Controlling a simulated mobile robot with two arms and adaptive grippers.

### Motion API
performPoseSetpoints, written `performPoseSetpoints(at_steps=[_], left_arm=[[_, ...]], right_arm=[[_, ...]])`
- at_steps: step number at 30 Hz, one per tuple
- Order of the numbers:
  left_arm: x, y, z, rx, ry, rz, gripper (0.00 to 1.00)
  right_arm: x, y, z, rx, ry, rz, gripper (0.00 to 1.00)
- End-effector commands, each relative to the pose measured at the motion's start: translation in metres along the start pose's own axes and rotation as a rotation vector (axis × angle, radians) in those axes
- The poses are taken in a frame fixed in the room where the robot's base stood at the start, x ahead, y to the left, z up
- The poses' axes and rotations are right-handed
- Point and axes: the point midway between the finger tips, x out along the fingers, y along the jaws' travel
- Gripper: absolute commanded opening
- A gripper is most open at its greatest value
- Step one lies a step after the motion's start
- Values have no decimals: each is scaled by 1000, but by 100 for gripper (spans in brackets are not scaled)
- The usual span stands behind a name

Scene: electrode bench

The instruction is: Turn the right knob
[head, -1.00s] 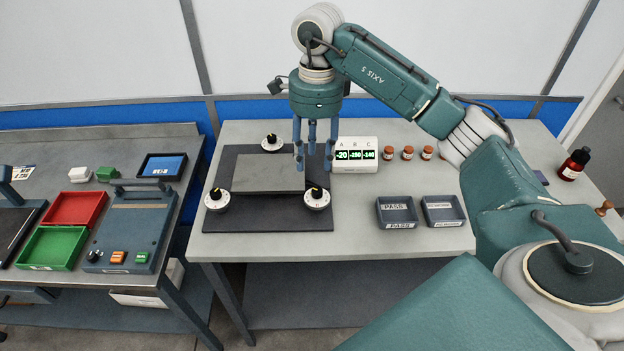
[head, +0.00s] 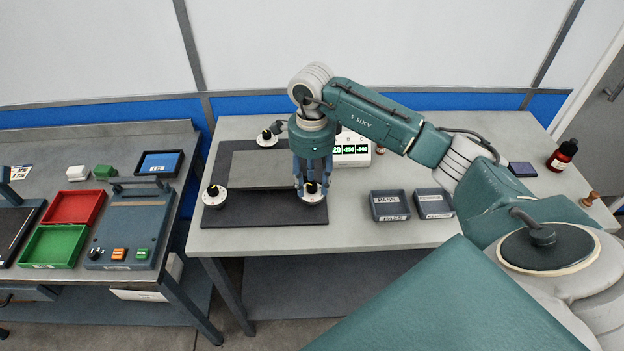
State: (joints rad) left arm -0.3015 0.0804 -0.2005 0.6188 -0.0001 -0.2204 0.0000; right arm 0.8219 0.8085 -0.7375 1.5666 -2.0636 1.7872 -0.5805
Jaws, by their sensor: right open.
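The right knob (head: 312,197) is a black knob on a white round dial at the right front of a dark mat (head: 262,212). My right gripper (head: 312,190) points straight down over it, with its open fingers around the knob's top; whether they touch it cannot be told. The left knob (head: 214,196) sits at the left front of the mat. A third knob (head: 269,135) sits at the back. A grey plate (head: 258,170) lies between the knobs. My left gripper is not in view.
A white display (head: 352,150) with green numbers stands just behind my right gripper, partly hidden by my arm. Two grey trays (head: 390,206) lie to the right. A dark red bottle (head: 562,155) stands at the far right. The left bench holds red and green trays (head: 73,208).

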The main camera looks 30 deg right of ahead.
Motion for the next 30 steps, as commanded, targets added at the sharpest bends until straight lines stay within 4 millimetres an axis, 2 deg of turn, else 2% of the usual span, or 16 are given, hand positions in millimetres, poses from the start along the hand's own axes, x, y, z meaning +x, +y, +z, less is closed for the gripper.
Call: performPoseSetpoints(at_steps=[3, 4, 9, 10, 20, 30], left_arm=[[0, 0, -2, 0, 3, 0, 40], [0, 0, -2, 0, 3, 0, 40], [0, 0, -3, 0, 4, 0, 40], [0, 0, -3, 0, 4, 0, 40], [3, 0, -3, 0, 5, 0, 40], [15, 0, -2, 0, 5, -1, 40]], right_arm=[[0, 0, 0, 0, 0, 0, 40], [0, 0, 0, 0, 0, 0, 36], [0, 0, 0, 0, 0, 1, 2], [0, 0, 0, 0, 0, 1, 0], [0, 0, 0, 41, 0, 0, 0], [1, 0, 0, 250, -2, -1, 0]])
